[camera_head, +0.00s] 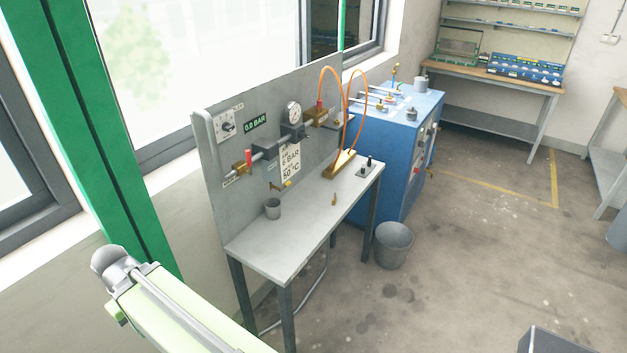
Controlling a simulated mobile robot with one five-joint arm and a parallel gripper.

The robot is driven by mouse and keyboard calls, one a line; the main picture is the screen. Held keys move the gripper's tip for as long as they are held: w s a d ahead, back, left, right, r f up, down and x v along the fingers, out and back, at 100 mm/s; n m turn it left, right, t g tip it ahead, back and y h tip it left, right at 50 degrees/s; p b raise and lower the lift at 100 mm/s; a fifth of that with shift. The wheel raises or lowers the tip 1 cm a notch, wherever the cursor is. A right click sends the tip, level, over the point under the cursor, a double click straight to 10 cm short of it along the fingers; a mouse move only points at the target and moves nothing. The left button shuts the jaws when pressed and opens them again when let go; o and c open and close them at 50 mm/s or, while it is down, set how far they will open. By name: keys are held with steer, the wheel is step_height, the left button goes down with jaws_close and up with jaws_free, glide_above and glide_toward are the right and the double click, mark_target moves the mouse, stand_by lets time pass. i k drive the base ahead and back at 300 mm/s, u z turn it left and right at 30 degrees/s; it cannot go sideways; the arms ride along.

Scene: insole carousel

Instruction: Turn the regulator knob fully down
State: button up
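A grey bench with an upright panel (215,150) carries a row of air fittings. A round white pressure gauge (293,111) sits above a dark regulator block (291,131) near the panel's middle. The regulator knob is too small to make out clearly, and I cannot tell its setting. A green display (255,124) reads 0.8 BAR. My pale green arm reaches in at the lower left, well apart from the bench. My gripper does not show.
A blue cabinet (397,160) and a grey bin (393,245) stand beyond.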

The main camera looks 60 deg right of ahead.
mark_target(300, 135)
steer(key=u, duration=0.1)
steer(key=k, duration=1.05)
steer(key=z, duration=0.65)
steer(key=i, duration=0.95)
steer(key=u, duration=0.1)
